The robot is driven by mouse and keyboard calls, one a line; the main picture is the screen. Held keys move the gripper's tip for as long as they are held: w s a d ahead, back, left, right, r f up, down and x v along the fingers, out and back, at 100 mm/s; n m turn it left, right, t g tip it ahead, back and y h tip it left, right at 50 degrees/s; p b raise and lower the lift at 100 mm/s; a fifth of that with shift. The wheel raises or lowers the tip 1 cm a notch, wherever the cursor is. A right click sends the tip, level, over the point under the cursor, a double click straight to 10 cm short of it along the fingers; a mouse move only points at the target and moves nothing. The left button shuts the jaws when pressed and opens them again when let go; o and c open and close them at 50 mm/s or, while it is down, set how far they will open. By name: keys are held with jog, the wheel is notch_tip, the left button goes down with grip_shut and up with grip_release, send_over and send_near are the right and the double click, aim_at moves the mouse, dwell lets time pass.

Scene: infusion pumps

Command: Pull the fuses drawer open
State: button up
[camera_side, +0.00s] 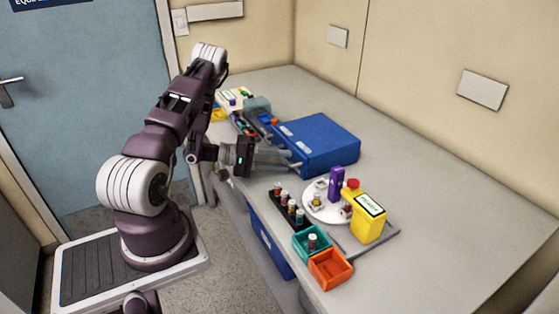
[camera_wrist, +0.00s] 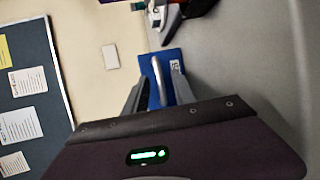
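A blue drawer cabinet (camera_side: 325,138) stands on the bench, with pale labels along its front edge. In the wrist view a blue drawer front (camera_wrist: 173,57) carries a silver bar handle (camera_wrist: 157,75) and a small white label (camera_wrist: 175,65). The label is too small to read, so I cannot tell whether this is the fuses drawer. My gripper (camera_side: 296,163) is at the near end of the cabinet's front. In the wrist view its fingers (camera_wrist: 160,82) stand on either side of the handle, with blue showing between, apparently not closed on it.
A white round tray (camera_side: 316,214) with bottles, a yellow box (camera_side: 368,218), a teal bin (camera_side: 312,243) and an orange bin (camera_side: 330,269) stand at the near end. A black vial rack (camera_side: 283,207) lies close to my gripper. The bench right of the cabinet is clear.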

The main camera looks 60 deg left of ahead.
jog(key=shift+c, duration=0.2)
grip_shut()
jog(key=shift+s, duration=0.1)
dwell(1.1)
